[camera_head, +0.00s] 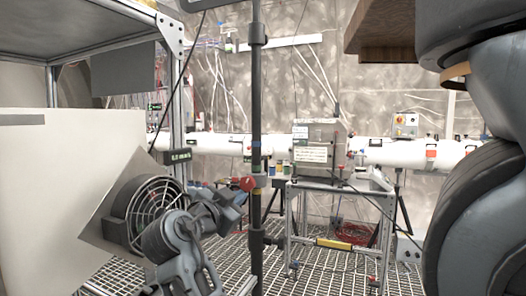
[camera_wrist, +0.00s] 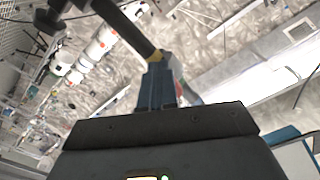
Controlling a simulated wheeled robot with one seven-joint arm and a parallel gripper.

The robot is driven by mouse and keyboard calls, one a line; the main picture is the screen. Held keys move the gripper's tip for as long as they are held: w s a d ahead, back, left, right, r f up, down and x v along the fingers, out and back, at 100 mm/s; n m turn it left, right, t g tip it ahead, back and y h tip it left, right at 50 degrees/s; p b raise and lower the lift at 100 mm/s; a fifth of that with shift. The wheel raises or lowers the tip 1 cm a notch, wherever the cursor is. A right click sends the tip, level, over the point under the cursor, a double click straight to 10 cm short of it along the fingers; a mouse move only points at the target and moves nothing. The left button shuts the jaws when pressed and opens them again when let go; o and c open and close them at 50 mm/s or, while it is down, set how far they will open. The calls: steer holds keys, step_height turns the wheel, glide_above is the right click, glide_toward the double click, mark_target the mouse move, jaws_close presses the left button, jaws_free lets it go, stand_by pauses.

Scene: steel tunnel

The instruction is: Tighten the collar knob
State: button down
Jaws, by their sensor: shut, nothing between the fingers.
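A dark vertical pole (camera_head: 257,120) stands in the middle of the head view. A collar on it carries a red round knob (camera_head: 248,184) on its left side. My gripper (camera_head: 236,194) is just left of and slightly below the knob; I cannot tell whether it touches. In the wrist view my blue-grey fingers (camera_wrist: 158,78) are shut with nothing between them. The pole (camera_wrist: 122,25) slants past the fingertips, with a yellow band near them. The red knob cannot be clearly made out in the wrist view.
A black clamp (camera_head: 259,241) sits lower on the pole. A round caged fan (camera_head: 152,208) and a pale panel (camera_head: 50,200) stand left, close to my arm. A metal-frame cart (camera_head: 335,190) stands behind right. A white pipe (camera_head: 400,152) runs along the back above the grating floor (camera_head: 330,270).

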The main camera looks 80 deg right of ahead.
steer(key=shift+w+f, duration=0.1)
steer(key=shift+f, duration=0.05)
steer(key=shift+w+f+b, duration=0.15)
steer(key=shift+f+b, duration=0.05)
steer(key=shift+b, duration=0.45)
steer(key=b+v, duration=0.1)
steer(key=v, duration=0.5)
steer(key=d+r+m+p, duration=0.1)
steer(key=d+m+p, duration=0.5)
steer(key=p, duration=0.1)
steer(key=shift+s+r+p, duration=0.2)
steer(key=shift+s+p, duration=0.15)
steer(key=shift+s, duration=0.05)
stand_by(0.7)
